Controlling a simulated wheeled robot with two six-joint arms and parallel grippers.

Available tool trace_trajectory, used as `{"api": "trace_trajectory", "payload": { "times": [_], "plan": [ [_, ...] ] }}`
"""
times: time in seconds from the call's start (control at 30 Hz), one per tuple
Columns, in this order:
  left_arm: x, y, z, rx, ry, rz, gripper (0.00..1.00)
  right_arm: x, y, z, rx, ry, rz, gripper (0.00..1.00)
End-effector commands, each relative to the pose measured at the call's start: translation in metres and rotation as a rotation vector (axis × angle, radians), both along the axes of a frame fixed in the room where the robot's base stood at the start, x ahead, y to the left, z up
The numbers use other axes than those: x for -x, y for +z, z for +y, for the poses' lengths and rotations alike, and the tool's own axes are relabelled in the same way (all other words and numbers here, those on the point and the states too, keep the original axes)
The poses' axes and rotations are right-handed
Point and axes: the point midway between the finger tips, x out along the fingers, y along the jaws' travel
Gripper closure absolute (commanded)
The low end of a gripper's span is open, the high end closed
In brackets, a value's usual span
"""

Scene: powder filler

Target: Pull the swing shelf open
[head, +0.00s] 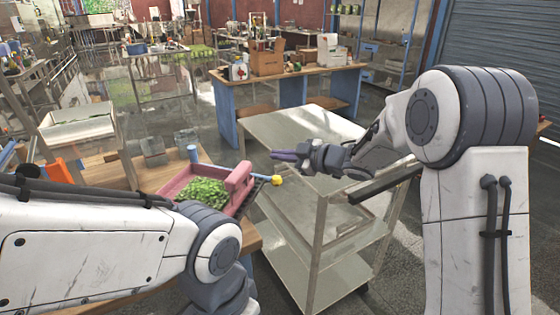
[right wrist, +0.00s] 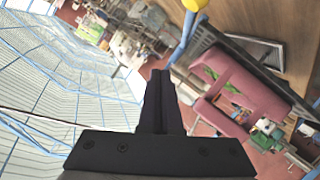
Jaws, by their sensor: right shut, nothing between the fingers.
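A pink tray (head: 236,186) filled with green bits sits at the wooden table's right end. A bar with a yellow knob (head: 277,180) sticks out beside it. I cannot tell for sure which part is the swing shelf. My right gripper (head: 273,155) is shut and empty, above and close to the knob, pointing left. In the right wrist view its fingers (right wrist: 158,76) are together, with the yellow knob (right wrist: 195,5) and blue rod (right wrist: 186,38) just beyond the tips and a pink frame (right wrist: 240,93) to the right. My left gripper is out of view.
A grey metal cart (head: 292,127) with lower shelves stands under my right arm. The wooden table (head: 105,172) is at left, partly hidden by my left arm. A workbench (head: 290,72) with boxes stands behind. Grey floor is open between the workbench and the left table.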

Motion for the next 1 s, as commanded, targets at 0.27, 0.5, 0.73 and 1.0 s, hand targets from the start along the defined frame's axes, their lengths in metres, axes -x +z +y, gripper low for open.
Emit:
{"api": "trace_trajectory", "payload": {
  "times": [0.27, 0.5, 0.73, 1.0],
  "plan": [
    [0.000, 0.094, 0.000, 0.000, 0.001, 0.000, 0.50, 0.069, -0.009, -0.006, 0.341, -0.171, 0.258, 1.00],
    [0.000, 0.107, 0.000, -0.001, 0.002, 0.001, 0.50, 0.103, -0.026, -0.019, 0.472, -0.207, 0.355, 1.00],
    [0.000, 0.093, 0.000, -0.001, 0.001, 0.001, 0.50, 0.089, -0.054, -0.011, 0.477, -0.207, 0.360, 1.00],
    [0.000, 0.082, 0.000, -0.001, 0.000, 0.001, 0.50, 0.056, -0.097, 0.008, 0.476, -0.207, 0.359, 1.00]
  ]
}}
